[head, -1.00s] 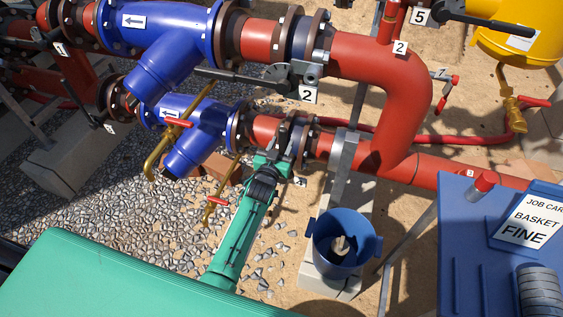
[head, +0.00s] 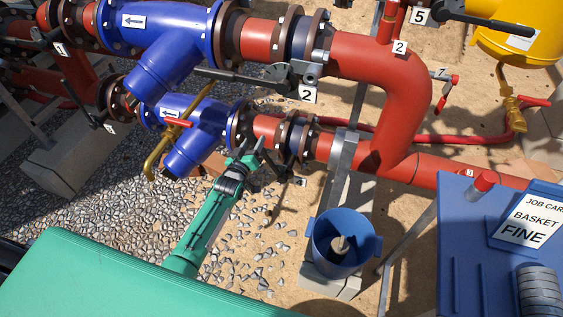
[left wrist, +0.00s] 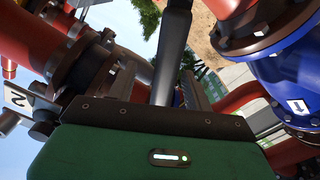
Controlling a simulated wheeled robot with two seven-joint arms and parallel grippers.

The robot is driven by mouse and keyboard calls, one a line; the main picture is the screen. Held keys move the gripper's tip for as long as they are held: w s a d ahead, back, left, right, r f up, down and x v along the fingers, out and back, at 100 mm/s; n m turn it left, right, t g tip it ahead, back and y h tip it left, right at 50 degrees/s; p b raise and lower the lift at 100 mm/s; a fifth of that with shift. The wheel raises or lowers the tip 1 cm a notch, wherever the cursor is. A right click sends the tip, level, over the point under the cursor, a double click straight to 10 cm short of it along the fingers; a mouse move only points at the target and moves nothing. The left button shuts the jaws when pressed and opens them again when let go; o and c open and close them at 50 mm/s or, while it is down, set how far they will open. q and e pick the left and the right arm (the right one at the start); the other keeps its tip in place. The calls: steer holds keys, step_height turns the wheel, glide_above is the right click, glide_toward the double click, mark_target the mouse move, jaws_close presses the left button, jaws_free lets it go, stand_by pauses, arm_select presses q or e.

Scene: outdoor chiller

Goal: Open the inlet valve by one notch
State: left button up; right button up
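The upper red pipe carries a valve marked 2 (head: 306,94), whose long black lever (head: 238,77) points left, nearly level. A smaller valve (head: 297,137) sits on the lower red pipe. I cannot tell from labels which is the inlet valve. My left gripper (head: 253,152) is in front of the lower pipe, below the black lever and left of the lower valve. In the left wrist view, its fingers (left wrist: 160,88) stand apart, with a dark bar (left wrist: 174,45) showing between them; whether they touch it is unclear. My right gripper is out of view.
A blue bucket (head: 322,262) stands below the pipes.

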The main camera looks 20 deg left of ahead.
arm_select(q)
steer(key=o, duration=0.5)
steer(key=shift+s+r+p, duration=0.1)
steer(key=shift+s+p, duration=0.35)
steer(key=s+p, duration=0.3)
steer(key=s, duration=0.3)
steer(key=shift+a, duration=0.15)
steer(key=s, duration=1.4)
steer(key=shift+a+b, duration=0.25)
steer(key=shift+b, duration=0.05)
